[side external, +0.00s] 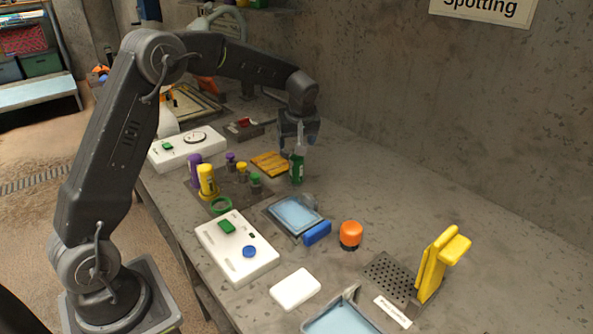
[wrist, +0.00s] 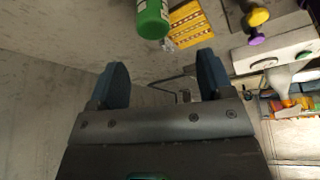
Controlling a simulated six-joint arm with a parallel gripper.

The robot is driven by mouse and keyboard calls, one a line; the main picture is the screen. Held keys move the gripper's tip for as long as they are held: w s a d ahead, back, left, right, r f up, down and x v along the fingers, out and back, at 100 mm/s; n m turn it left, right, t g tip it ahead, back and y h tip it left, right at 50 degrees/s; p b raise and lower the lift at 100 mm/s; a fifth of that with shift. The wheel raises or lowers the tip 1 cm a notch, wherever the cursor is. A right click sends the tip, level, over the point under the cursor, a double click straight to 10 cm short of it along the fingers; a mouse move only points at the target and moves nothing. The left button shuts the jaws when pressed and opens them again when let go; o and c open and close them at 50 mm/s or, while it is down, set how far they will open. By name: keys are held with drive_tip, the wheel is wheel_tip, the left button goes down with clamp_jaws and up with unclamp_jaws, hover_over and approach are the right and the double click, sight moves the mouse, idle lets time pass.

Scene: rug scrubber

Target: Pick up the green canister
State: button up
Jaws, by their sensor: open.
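The green canister (side external: 297,168) stands upright on the grey bench in the side view, with a pale, narrower top. In the wrist view the green canister (wrist: 152,20) shows at the top edge, partly cut off, beyond the fingertips. My gripper (side external: 299,138) is over the canister's top in the side view; whether they touch I cannot tell. In the wrist view my gripper (wrist: 162,78) has its two blue-grey fingers wide apart with nothing between them.
A yellow patterned pad (side external: 270,164) lies just left of the canister. A yellow canister (side external: 207,180), a purple one (side external: 194,166) and small knobs stand further left. A blue tray (side external: 296,213) and an orange-capped item (side external: 350,234) sit in front. The bench right of the canister is clear.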

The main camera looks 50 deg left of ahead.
sight(296, 158)
drive_tip(key=x, duration=0.4)
drive_tip(key=shift+f, duration=0.2)
drive_tip(key=shift+w+d+x, duration=0.1)
drive_tip(key=shift+d+x, duration=0.1)
drive_tip(key=shift+x, duration=1.15)
drive_tip(key=shift+w+d+x, duration=0.1)
drive_tip(key=shift+d+x, duration=0.1)
drive_tip(key=shift+x, duration=1.1)
drive_tip(key=shift+f, duration=0.15)
drive_tip(key=shift+c, duration=0.2)
drive_tip(key=c, duration=1)
drive_tip(key=shift+r, duration=0.65)
wheel_tip(296, 158, up, 3)
drive_tip(key=shift+f, duration=0.15)
drive_tip(key=s+a+r, duration=0.7)
drive_tip(key=s+a, duration=0.1)
drive_tip(key=shift+s, duration=0.25)
